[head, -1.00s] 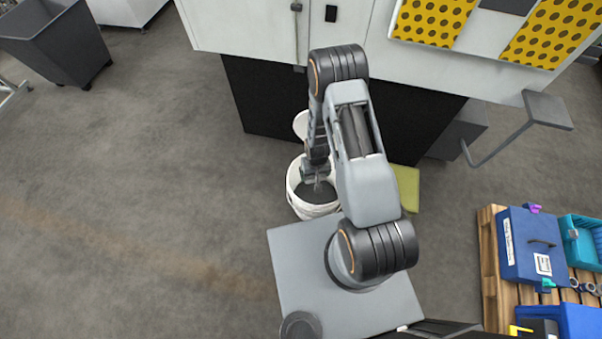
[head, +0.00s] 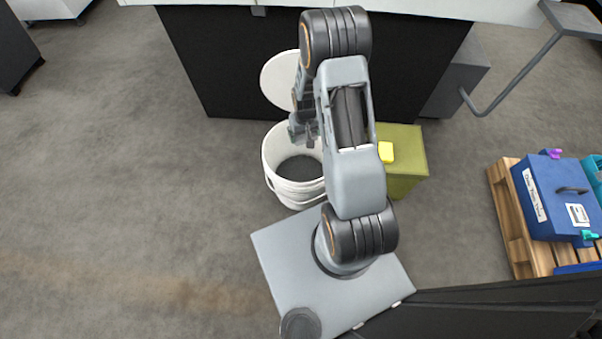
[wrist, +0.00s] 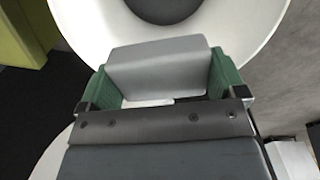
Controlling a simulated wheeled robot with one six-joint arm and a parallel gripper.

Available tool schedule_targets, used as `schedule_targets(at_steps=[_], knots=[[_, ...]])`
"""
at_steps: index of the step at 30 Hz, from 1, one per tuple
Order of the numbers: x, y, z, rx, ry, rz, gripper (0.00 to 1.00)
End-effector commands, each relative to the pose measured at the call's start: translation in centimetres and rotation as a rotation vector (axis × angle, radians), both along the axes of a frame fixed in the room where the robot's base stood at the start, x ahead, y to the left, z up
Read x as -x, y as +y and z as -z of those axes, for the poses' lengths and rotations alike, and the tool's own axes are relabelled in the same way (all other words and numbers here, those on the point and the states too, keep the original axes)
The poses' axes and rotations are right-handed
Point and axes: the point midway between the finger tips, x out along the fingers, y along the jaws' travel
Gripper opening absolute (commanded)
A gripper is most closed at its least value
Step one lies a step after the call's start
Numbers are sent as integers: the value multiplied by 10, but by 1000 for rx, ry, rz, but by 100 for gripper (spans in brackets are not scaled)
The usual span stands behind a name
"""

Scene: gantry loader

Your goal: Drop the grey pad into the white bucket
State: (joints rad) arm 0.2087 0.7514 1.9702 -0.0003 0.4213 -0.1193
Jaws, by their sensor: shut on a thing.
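The white bucket (head: 296,190) stands on the floor, open at the top, with a dark inside. My gripper (head: 304,138) is above the far part of its opening in the head view. In the wrist view my gripper (wrist: 165,85) has its green fingers shut on the sides of the grey pad (wrist: 158,66). The pad is held over the bucket (wrist: 240,28), whose rim and dark bottom show beyond it. In the head view the pad is too small and too hidden by the gripper to make out clearly.
A white round lid (head: 280,80) stands behind the bucket against a dark cabinet (head: 215,70). An olive box (head: 408,160) with a yellow item on it is right of my arm. A pallet (head: 512,225) with a blue toolbox (head: 545,205) stands at right. The left floor is clear.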

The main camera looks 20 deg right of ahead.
Motion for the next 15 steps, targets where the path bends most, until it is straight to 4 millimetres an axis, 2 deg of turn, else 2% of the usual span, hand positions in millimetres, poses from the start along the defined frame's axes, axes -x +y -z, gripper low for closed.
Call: schedule_targets(at_steps=[1,10,15], knots=[[-1,-3,9,0,-2,3,71],[-2,-8,17,0,-1,8,71],[-2,-8,30,0,-1,8,71]])
